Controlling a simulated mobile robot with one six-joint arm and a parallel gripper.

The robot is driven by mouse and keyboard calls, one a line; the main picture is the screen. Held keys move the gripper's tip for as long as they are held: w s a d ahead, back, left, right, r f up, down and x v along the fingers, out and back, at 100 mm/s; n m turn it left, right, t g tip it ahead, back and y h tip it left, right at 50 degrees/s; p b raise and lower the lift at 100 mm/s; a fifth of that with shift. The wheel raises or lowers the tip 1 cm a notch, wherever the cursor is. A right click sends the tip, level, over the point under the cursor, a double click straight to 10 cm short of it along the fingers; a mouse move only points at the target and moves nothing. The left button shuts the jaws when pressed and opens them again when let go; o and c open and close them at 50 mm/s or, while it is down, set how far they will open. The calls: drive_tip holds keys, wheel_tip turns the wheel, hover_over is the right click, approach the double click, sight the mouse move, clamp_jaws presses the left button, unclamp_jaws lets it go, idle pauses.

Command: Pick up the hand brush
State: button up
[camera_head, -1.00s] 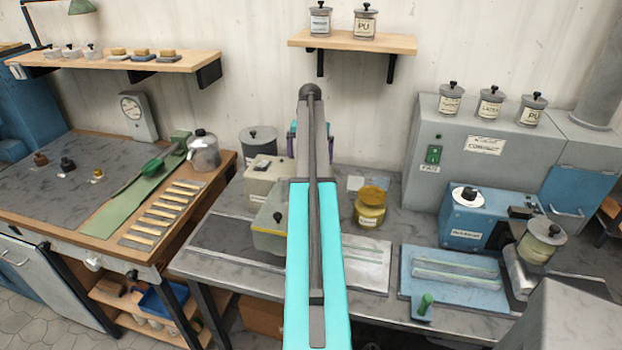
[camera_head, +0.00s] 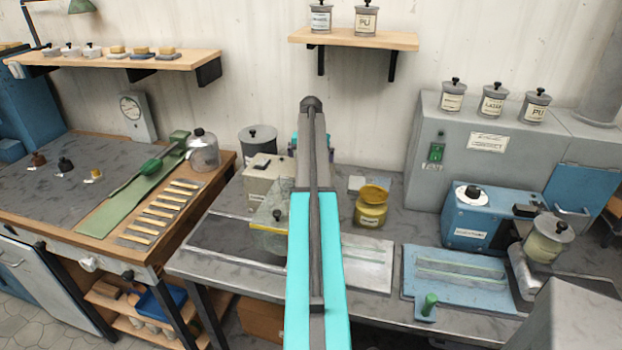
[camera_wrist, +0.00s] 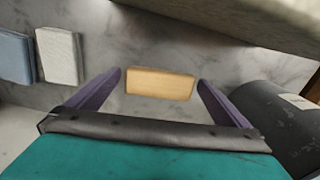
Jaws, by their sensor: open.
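A tan rectangular block (camera_wrist: 160,83), which looks like the wooden back of the hand brush, lies on the grey marbled bench top in the wrist view. Its bristles cannot be made out. My gripper (camera_wrist: 160,76) is open, with one purple finger on each side of the block and a gap at both ends. How far the fingertips are above the bench is hard to tell. In the head view my own arm hides the block and most of the gripper.
A white block (camera_wrist: 57,55) and a blue block (camera_wrist: 14,55) lie left in the wrist view. A dark canister (camera_wrist: 275,122) stands close to the right finger. In the head view a cream machine (camera_head: 268,175) and a yellow jar (camera_head: 371,207) flank my arm.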

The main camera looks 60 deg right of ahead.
drive_tip(key=c, duration=0.9)
drive_tip(key=shift+r, duration=0.2)
drive_tip(key=shift+c, duration=0.2)
wheel_tip(320, 180, up, 10)
drive_tip(key=b, duration=0.2)
drive_tip(key=shift+f+b, duration=0.15)
drive_tip(key=shift+b, duration=0.2)
